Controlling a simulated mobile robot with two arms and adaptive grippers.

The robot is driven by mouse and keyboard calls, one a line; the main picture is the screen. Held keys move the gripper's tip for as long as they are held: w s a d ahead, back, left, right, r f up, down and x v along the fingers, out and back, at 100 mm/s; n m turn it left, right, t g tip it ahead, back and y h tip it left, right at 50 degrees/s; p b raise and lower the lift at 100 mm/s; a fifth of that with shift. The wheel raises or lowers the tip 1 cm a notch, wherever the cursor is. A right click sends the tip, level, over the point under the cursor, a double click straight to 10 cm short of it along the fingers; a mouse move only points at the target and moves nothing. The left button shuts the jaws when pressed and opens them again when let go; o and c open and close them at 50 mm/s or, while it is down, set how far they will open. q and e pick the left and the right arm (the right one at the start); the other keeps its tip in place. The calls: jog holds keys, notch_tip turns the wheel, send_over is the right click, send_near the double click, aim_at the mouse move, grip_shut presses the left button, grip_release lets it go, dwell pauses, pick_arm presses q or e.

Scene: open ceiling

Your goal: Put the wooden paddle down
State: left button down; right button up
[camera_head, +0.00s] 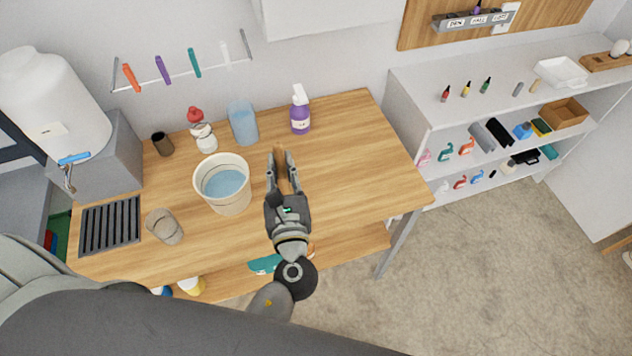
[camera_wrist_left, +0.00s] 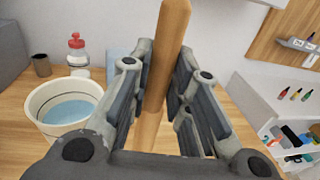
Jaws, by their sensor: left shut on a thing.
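My left gripper (camera_head: 284,168) is over the wooden table, to the right of the bucket. It is shut on the wooden paddle (camera_head: 280,157), a plain light-brown piece showing between the fingers. In the left wrist view the paddle (camera_wrist_left: 170,45) stands lengthwise between the fingers (camera_wrist_left: 158,95), its rounded end pointing up in the picture. Its lower part is partly hidden by the fingers. I cannot tell whether the paddle touches the table. My right gripper is not in view.
A white bucket of water (camera_head: 224,203) stands left of the gripper. The table's right part (camera_head: 370,165) is clear. Shelves (camera_head: 420,100) stand at the right.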

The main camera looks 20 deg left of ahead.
pick_arm(q)
jog(key=w+d+f+b, duration=0.1)
jog(key=w+f+b, duration=1.1)
jog(key=w+f, duration=0.1)
jog(key=shift+w, duration=0.35)
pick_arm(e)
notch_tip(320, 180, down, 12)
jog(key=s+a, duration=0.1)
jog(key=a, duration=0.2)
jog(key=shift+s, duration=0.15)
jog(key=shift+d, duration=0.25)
pick_arm(q)
jog(key=shift+f, duration=0.15)
jog(key=c, duration=1.3)
grip_release()
jog(key=shift+c, duration=0.2)
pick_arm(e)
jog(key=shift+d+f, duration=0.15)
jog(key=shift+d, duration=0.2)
